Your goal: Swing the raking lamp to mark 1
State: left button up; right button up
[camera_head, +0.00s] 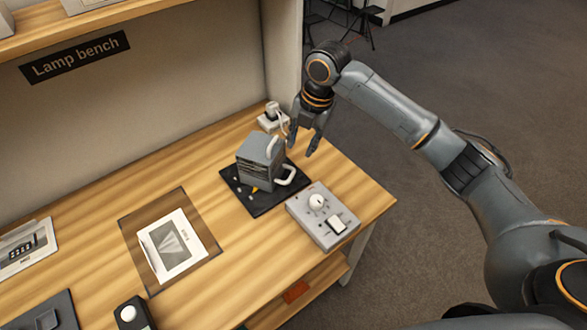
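The lamp appears to be the grey box-shaped unit (260,158) with white handles, on a black base plate (262,207) on the bench. One white handle (286,177) sticks out at its right side and another piece rises at its top. Small pale marks and a yellow pointer (255,189) show on the plate by the unit's front; I cannot read any mark number. My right gripper (303,146) points down just behind and right of the lamp, its fingers apart and nothing seen between them. It seems clear of the handle. My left gripper is not in view.
A grey control box (311,228) with a white knob and rocker switch sits at the bench's right edge. A white plug in a socket (272,119) is behind the lamp. A photo sheet (170,246) lies on a brown mat. A black device (133,314) is at the front.

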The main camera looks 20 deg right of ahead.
aim_at(292, 174)
jog(key=shift+n, duration=0.3)
jog(key=x, duration=0.4)
jog(key=p+x, duration=0.1)
jog(key=x, duration=0.3)
jog(key=p+x, duration=0.1)
jog(key=x, duration=0.3)
jog(key=shift+w+d+f, duration=0.3)
jog(key=shift+f, duration=0.05)
jog(key=shift+c, duration=0.2)
grip_shut()
